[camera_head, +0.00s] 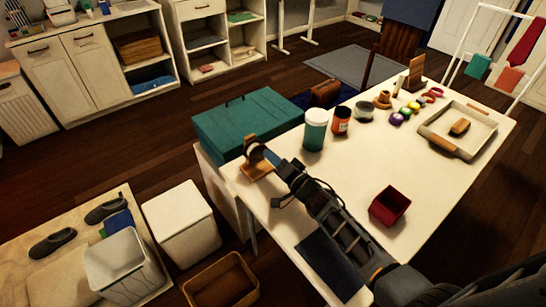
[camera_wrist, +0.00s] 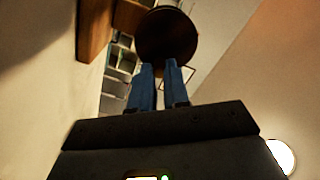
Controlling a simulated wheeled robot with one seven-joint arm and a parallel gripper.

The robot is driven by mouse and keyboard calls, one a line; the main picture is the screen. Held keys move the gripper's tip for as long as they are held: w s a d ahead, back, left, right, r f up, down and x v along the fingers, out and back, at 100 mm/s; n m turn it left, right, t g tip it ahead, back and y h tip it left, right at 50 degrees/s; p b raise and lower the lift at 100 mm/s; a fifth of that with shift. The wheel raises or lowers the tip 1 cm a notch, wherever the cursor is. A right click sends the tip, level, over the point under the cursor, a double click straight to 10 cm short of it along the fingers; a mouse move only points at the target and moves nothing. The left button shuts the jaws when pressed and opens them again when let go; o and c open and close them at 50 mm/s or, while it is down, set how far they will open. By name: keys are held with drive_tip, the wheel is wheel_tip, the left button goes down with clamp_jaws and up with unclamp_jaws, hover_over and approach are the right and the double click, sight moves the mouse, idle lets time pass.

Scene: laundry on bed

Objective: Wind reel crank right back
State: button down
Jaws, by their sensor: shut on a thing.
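The reel (camera_head: 254,150) is a dark round drum on a small wooden stand (camera_head: 257,172), at the near left end of the white table. My gripper (camera_head: 272,156) reaches to the right side of the reel. In the wrist view the reel shows as a dark brown disc (camera_wrist: 166,38) directly beyond the blue fingertips (camera_wrist: 158,66). The fingers are close together and shut on the reel crank. The crank itself is mostly hidden by the fingers, so its angle cannot be told.
A teal case (camera_head: 245,122) lies behind the reel. A red box (camera_head: 390,206) stands right of my arm. The white table (camera_head: 440,185) has free room between the red box and the tray (camera_head: 483,143).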

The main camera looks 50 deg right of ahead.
drive_tip(key=shift+f+m, duration=0.2)
drive_tip(key=shift+m, duration=0.3)
drive_tip(key=c, duration=1.1)
unclamp_jaws()
drive_tip(key=b+v, duration=0.1)
drive_tip(key=v, duration=0.5)
drive_tip(key=shift+s, duration=0.4)
drive_tip(key=shift+s+a+r, duration=0.1)
drive_tip(key=shift+s+a, duration=0.15)
drive_tip(key=shift+s, duration=0.25)
